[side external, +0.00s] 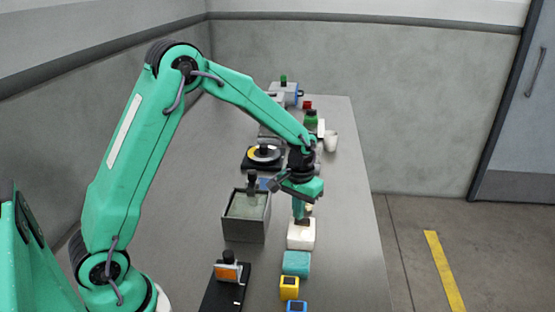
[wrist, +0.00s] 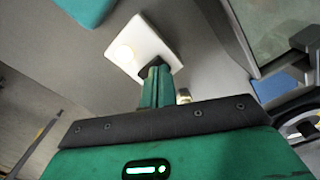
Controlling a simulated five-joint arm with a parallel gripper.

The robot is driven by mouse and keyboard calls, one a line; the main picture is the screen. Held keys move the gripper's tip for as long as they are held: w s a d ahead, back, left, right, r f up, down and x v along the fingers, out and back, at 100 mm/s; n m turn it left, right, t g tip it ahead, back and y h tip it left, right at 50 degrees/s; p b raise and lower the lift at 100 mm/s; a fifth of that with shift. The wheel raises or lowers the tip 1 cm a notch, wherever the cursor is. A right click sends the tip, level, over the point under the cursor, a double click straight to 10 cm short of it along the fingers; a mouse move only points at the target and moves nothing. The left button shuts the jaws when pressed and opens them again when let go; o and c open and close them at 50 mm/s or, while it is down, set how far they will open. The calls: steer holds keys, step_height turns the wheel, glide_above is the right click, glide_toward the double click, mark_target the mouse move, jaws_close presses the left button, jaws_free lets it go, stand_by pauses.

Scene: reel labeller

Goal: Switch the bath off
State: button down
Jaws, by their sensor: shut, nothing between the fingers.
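The bath looks to be the grey open box (side external: 233,229) with pale green-grey contents and a dark upright handle at its back edge. A corner of it shows at the upper right of the wrist view (wrist: 252,50). To its right stands a white block (side external: 301,238); the wrist view shows a faint round pale disc on the white block (wrist: 147,35). My gripper (side external: 302,220) points down with its fingers together and empty. Its dark fingertips (wrist: 154,70) overlap the white block's edge; I cannot tell whether they touch it. No switch is clearly recognisable.
An orange-faced device (side external: 227,272) on a black base stands in front of the bath. A teal block (side external: 296,263), a yellow cube (side external: 289,287) and a blue cube (side external: 297,306) line the near right. A dial (side external: 264,154), green bottle (side external: 311,118) and white cup (side external: 331,142) stand farther back.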

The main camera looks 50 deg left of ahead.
steer(key=shift+f, duration=0.4)
stand_by(0.3)
steer(key=shift+r, duration=3.55)
steer(key=s+r+m+t, duration=0.1)
steer(key=s+r+t, duration=0.2)
steer(key=s+r, duration=0.8)
steer(key=s+r+m+t, duration=0.1)
steer(key=s+m+t, duration=0.1)
steer(key=s, duration=1)
steer(key=shift+s+d+r+t, duration=0.15)
steer(key=shift+d+r+t, duration=0.15)
steer(key=shift+d+r, duration=0.1)
